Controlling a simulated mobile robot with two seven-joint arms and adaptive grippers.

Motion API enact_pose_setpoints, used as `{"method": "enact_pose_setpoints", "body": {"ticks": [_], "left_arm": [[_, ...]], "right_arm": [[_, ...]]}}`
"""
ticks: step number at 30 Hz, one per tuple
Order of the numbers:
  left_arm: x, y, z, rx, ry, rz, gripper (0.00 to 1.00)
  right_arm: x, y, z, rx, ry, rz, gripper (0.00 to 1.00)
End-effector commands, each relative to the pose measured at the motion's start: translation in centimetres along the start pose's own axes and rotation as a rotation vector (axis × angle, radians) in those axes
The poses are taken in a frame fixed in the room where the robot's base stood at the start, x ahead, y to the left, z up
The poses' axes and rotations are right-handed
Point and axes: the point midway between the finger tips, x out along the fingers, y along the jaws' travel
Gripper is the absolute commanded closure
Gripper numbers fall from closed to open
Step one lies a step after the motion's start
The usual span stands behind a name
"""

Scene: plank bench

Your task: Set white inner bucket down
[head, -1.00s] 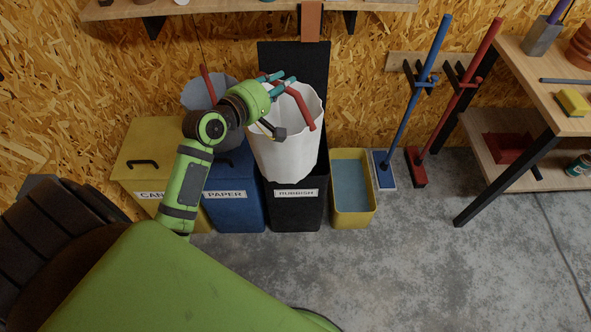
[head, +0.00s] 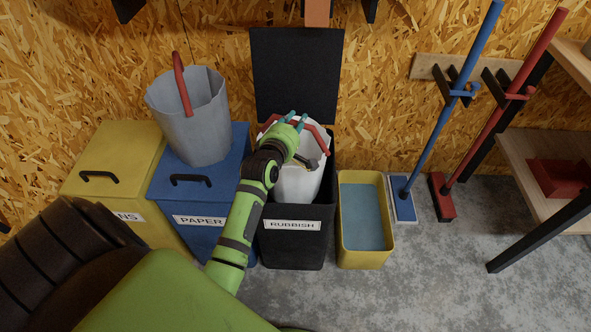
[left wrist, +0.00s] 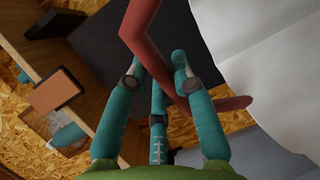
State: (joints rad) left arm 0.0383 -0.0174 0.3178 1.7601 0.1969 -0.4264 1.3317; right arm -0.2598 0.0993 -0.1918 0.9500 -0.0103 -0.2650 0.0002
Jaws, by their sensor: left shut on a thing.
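The white inner bucket (head: 298,184) is in the open black bin labelled RUBBISH (head: 294,248). Its lower part is hidden behind the bin's front wall, so I cannot tell whether it touches the bottom. My left gripper (head: 294,124) is at the top of the bucket, shut on its red handle (head: 315,135). In the left wrist view the teal fingers (left wrist: 156,66) close around the red handle (left wrist: 148,58), with the white bucket wall (left wrist: 280,65) on the right. My right gripper is not in view.
A grey bucket (head: 190,120) with a red handle stands on the blue PAPER bin (head: 180,205). The yellow bin (head: 110,165) is further left. A yellow tub (head: 365,250) stands right of the black bin. The black lid (head: 297,72) stands open behind it.

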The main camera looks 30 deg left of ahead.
Motion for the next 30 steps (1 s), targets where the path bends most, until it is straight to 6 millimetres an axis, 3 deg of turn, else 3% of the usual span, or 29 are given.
{"method": "enact_pose_setpoints", "body": {"ticks": [1, 5, 10, 16, 22, 30], "left_arm": [[0.2, -0.8, 0.0, 0.000, 0.000, 0.004, 1.00], [0.5, -2.2, 0.0, 0.002, 0.000, -0.001, 1.00], [1.0, -5.2, 0.0, 0.003, 0.000, -0.002, 1.00], [1.4, -7.0, 0.1, 0.001, 0.000, 0.001, 1.00], [2.0, -10.1, 0.1, 0.002, 0.000, 0.000, 1.00], [2.1, -10.7, 0.1, 0.001, 0.000, 0.003, 1.00]], "right_arm": [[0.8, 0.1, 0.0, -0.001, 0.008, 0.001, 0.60], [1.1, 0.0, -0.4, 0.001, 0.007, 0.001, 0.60], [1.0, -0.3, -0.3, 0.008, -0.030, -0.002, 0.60], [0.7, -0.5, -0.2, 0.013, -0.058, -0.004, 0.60], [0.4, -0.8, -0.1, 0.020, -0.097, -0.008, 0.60], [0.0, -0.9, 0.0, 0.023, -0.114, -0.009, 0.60]]}}
